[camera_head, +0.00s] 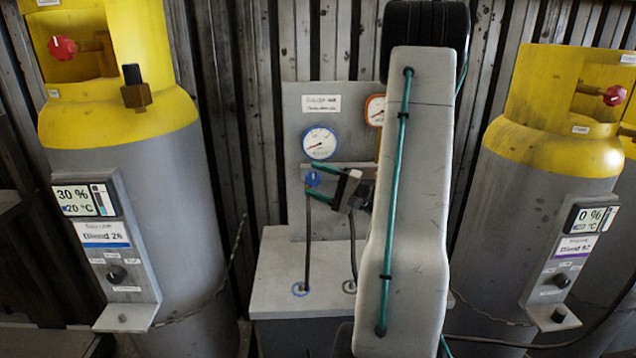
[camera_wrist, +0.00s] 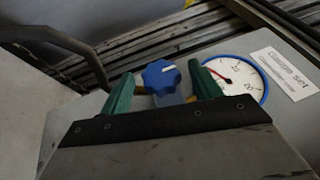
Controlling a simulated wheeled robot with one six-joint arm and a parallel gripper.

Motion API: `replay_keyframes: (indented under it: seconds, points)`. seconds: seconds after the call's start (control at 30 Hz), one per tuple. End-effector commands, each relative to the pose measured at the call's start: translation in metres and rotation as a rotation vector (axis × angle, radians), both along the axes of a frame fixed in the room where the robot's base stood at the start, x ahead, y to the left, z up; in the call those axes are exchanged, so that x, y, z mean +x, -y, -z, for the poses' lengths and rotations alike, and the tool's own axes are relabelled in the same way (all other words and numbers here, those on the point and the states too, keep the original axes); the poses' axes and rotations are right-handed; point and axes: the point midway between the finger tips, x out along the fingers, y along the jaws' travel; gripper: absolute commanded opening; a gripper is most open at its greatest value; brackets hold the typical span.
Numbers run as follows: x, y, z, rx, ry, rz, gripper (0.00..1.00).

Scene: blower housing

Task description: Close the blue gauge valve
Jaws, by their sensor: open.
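The blue gauge valve is a lobed blue knob (camera_head: 313,179) with a white mark, below the blue-rimmed gauge (camera_head: 320,143) on the grey panel. In the wrist view the blue knob (camera_wrist: 161,76) sits between the two green fingertips. My gripper (camera_head: 314,181) is open, with its green fingers around the knob and a visible gap on each side. The gripper also shows in the wrist view (camera_wrist: 163,82). The knob's lower body is partly hidden behind the gripper's dark edge. The blue-rimmed gauge (camera_wrist: 236,78) also shows there, its red needle off to the left.
A red-rimmed gauge (camera_head: 375,110) is partly hidden behind my arm. Yellow-topped grey cylinders stand at left (camera_head: 165,230) and right (camera_head: 525,215). Black hoses (camera_head: 308,240) run down to the grey base (camera_head: 275,270).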

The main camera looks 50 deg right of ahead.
Motion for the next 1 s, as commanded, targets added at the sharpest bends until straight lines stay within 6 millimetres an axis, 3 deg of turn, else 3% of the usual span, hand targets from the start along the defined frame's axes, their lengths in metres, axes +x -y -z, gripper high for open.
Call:
replay_keyframes:
  seconds: [0.13,0.5,1.0]
  points:
    - [-0.011,0.005,0.002,0.0,0.0,0.003,0.63]
    - [-0.065,0.021,0.014,0.001,0.0,0.001,0.63]
    - [-0.073,0.023,0.015,0.0,0.0,-0.001,0.63]
